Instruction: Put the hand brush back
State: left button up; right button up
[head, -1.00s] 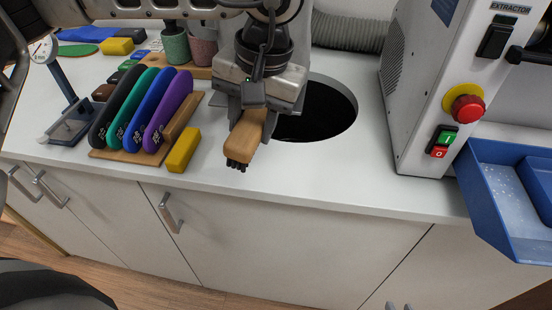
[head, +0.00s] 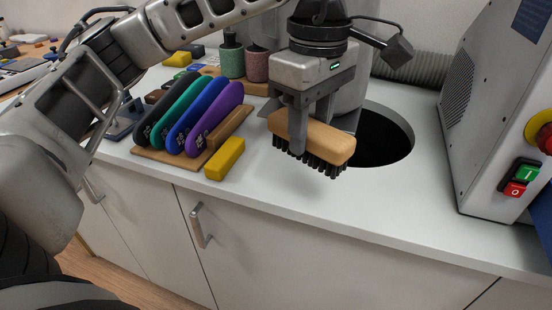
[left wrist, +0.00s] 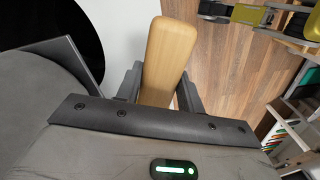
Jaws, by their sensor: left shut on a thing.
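The hand brush (head: 325,141) has a light wooden back and dark bristles pointing down. My left gripper (head: 297,135) is shut on its wooden back and holds it above the white counter, in front of the round dark hole. In the left wrist view the brush's wooden back (left wrist: 168,52) sits between the two fingers (left wrist: 158,92), and its bristles are hidden there. My right gripper does not show in either view.
A wooden rack (head: 172,158) with several coloured insoles (head: 200,115) stands left of the brush, beside a yellow block (head: 225,158). The round dark hole (head: 385,138) is behind the brush. A white extractor (head: 490,120) stands at right. The front counter strip is clear.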

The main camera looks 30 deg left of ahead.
pick_arm(q)
jog(key=a, duration=0.1)
jog(key=w+a+f, duration=0.1)
jog(key=a+f, duration=0.1)
jog(key=a, duration=0.1)
jog(key=shift+w+f, duration=0.15)
jog(key=shift+w, duration=0.25)
jog(key=a+f, duration=0.1)
jog(key=w+a+f, duration=0.1)
jog(key=f, duration=0.1)
jog(key=a+f, duration=0.1)
jog(key=shift+w+a+f, duration=0.2)
jog(key=shift+w+f, duration=0.1)
jog(key=shift+f, duration=0.1)
jog(key=f, duration=0.3)
jog(key=shift+w+a+f, duration=0.1)
jog(key=shift+a+f, duration=0.05)
jog(key=shift+a, duration=0.15)
jog(key=shift+f, duration=0.15)
jog(key=shift+f, duration=0.25)
jog(key=o, duration=1.3)
jog(key=shift+r, duration=0.1)
jog(key=shift+c, duration=0.2)
jog(key=shift+r, duration=0.1)
